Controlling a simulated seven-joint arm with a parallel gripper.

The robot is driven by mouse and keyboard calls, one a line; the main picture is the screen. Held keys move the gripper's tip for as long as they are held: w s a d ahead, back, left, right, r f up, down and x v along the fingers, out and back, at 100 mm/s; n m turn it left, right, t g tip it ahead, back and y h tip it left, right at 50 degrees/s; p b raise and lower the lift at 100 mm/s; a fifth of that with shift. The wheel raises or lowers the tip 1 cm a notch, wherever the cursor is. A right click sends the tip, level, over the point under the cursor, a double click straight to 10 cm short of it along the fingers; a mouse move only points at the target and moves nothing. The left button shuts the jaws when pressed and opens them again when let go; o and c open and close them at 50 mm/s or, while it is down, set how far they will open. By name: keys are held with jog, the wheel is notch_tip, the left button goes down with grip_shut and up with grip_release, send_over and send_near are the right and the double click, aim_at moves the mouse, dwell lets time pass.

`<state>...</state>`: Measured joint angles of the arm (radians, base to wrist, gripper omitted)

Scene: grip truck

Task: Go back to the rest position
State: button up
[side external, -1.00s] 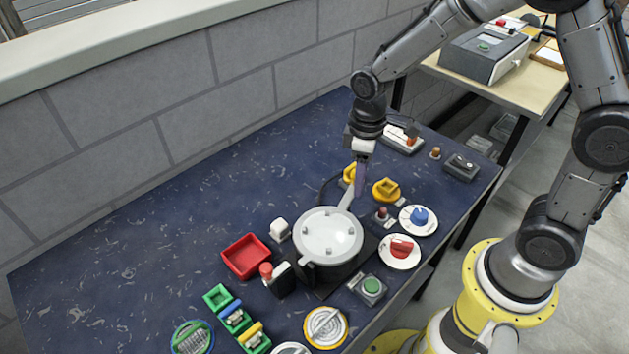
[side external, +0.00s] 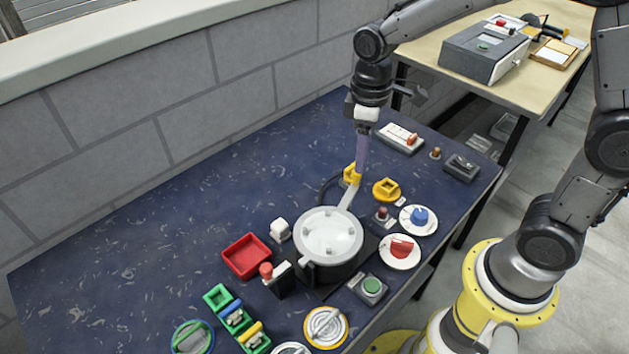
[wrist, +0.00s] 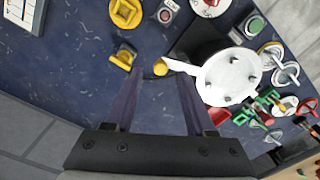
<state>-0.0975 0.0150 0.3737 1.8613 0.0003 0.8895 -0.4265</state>
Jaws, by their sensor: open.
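My gripper (wrist: 158,78) is open, with its two purple fingers spread and nothing between them. In the side view my gripper (side external: 359,172) points down, above the handle end of a round grey-white lidded pot (side external: 328,232). The pot also shows in the wrist view (wrist: 232,76), its handle reaching toward the space ahead of my fingertips. The fingers look apart from the handle and the knob.
A yellow block (side external: 386,189), a blue knob (side external: 420,216), a red knob (side external: 402,248) and a green button (side external: 372,286) stand right of the pot. A red tray (side external: 246,256) lies left of it. The dark table's left and back area is clear.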

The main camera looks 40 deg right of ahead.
jog(key=shift+r, duration=0.75)
jog(key=shift+d+r, duration=0.15)
jog(key=shift+r, duration=0.15)
jog(key=s+d+r+m+t, duration=0.1)
jog(key=s+d+r+t, duration=0.15)
jog(key=s+r, duration=0.5)
jog(key=s+r+m+t, duration=0.1)
jog(key=s+m+t, duration=0.2)
jog(key=s, duration=0.7)
jog(key=shift+s+d+m, duration=0.15)
jog(key=shift+d+m, duration=0.15)
jog(key=shift+m, duration=0.7)
jog(key=shift+r, duration=0.1)
